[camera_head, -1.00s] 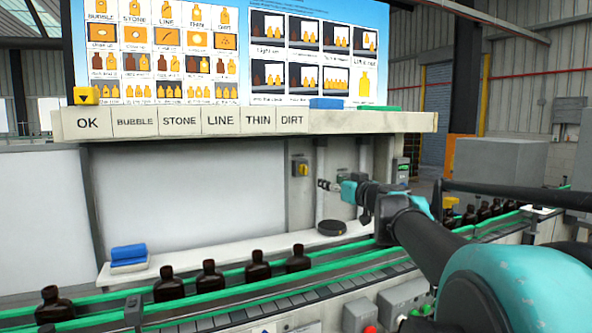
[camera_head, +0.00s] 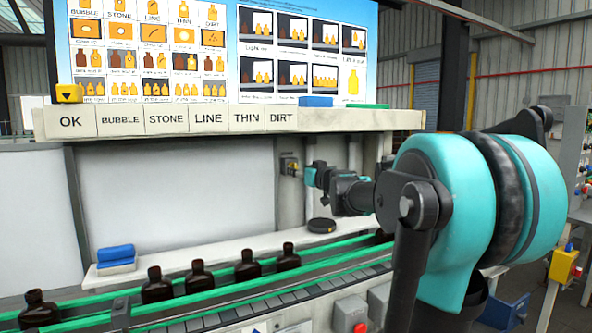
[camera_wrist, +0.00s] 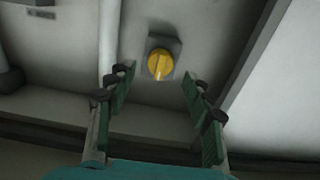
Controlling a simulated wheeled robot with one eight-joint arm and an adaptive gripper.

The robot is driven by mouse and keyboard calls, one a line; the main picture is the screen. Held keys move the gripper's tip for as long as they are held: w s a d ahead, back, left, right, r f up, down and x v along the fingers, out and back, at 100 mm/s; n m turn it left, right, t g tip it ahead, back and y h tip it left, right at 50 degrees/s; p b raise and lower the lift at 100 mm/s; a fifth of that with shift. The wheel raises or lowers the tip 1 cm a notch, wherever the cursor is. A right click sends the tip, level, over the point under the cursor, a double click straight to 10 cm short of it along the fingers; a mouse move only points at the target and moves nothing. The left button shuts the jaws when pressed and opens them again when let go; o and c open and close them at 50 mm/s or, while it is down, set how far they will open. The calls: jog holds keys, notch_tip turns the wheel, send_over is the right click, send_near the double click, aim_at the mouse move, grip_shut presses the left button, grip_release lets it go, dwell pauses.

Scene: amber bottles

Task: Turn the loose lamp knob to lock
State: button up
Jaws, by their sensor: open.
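The yellow lamp knob (camera_wrist: 159,64) sits on a grey square plate on the pale wall. In the wrist view it lies just beyond the fingertips of my gripper (camera_wrist: 157,76), roughly centred between them. The fingers are spread and empty, with a gap on both sides of the knob. A mark shows at the knob's lower edge. In the head view my gripper (camera_head: 297,172) is up at the knob's plate on the post, and the knob is mostly hidden. I cannot tell whether the fingers touch the plate.
Several amber bottles (camera_head: 197,277) stand on the green-railed conveyor below. A black round object (camera_head: 321,226) and a blue sponge-like block (camera_head: 115,252) lie on the white ledge. A shelf with labels (camera_head: 190,120) overhangs the knob. A pipe runs left of the knob in the wrist view.

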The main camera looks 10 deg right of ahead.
jog(key=shift+x, duration=1.65)
jog(key=shift+c, duration=0.4)
jog(key=c, duration=1.1)
jog(key=shift+m, duration=0.4)
jog(key=m, duration=1.7)
jog(key=shift+d+f, duration=0.1)
jog(key=shift+d, duration=0.05)
